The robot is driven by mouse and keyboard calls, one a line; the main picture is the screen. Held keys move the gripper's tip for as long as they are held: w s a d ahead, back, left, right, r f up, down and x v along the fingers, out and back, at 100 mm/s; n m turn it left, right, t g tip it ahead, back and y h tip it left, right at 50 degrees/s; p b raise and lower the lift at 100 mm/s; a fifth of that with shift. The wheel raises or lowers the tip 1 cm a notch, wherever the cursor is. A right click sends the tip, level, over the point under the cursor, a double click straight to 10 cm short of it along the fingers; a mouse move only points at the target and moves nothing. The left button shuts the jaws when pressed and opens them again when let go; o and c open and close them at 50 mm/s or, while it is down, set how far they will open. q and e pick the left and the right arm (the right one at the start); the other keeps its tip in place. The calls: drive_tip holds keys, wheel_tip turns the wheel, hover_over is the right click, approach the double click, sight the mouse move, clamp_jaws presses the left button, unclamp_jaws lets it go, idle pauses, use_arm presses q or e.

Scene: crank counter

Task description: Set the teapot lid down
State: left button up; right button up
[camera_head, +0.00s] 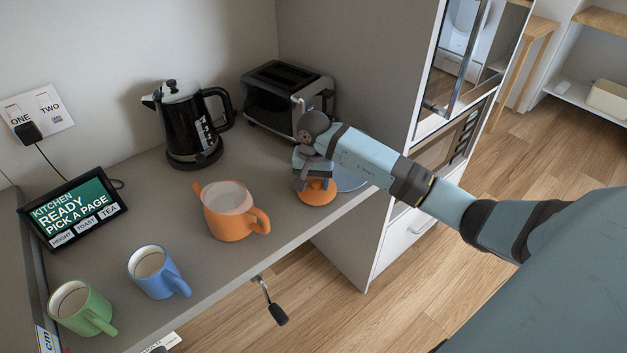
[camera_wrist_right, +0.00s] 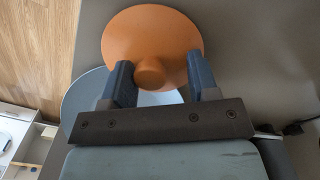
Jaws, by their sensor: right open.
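My right gripper (camera_head: 315,181) is open, pointing down over the lid. Its fingers (camera_wrist_right: 160,70) stand either side of the knob, with a gap visible on both sides. The orange teapot (camera_head: 226,214) stands upright with its top uncovered. My left gripper is not in view.
A black kettle (camera_head: 188,122) and a toaster (camera_head: 283,100) stand at the back. A blue mug (camera_head: 156,272), a green mug (camera_head: 80,309) and a tablet (camera_head: 75,207) are at left. A crank handle (camera_head: 271,306) hangs below the front edge. A tall cabinet (camera_head: 370,100) stands right.

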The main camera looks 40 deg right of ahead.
sight(314, 180)
wheel_tip(314, 180, up, 12)
idle(0.4)
drive_tip(key=shift+f, duration=0.1)
idle(0.3)
